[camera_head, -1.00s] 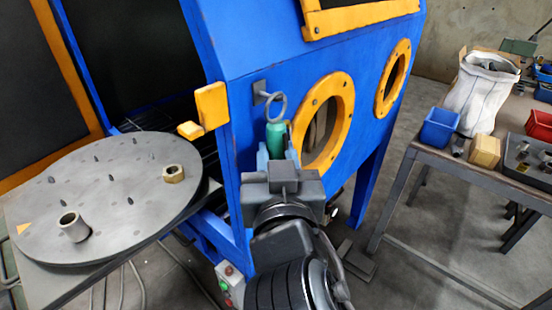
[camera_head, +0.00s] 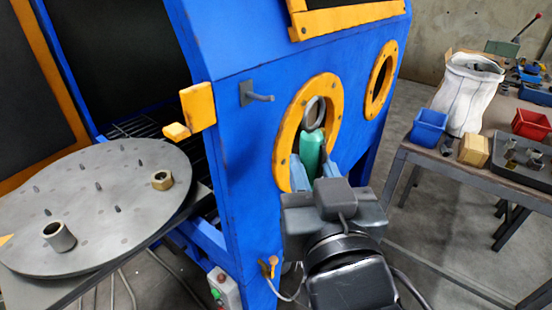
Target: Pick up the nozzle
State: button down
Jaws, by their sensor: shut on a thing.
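The nozzle (camera_head: 311,148) is a green cylinder with a grey metal ring at its top. It stands roughly upright between the light-blue fingers of my gripper (camera_head: 314,175), which is shut on it. Its lower end is hidden behind the fingers and the dark gripper body. In the picture it overlaps the left round orange-rimmed opening of the blue cabinet. The grey hook (camera_head: 257,95) on the cabinet wall is bare, and the ring is apart from it, to its right.
The blue cabinet (camera_head: 245,150) stands close ahead, with an orange latch (camera_head: 197,107) at its left edge. A round grey turntable (camera_head: 95,215) with a pipe piece (camera_head: 59,236) and a nut (camera_head: 162,180) is at left. A workbench (camera_head: 480,178) with bins is at right.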

jog(key=s+d+p, duration=0.4)
jog(key=s+d, duration=0.2)
jog(key=d, duration=0.2)
jog(key=shift+s+d, duration=0.15)
jog(key=shift+s, duration=0.1)
dwell(0.5)
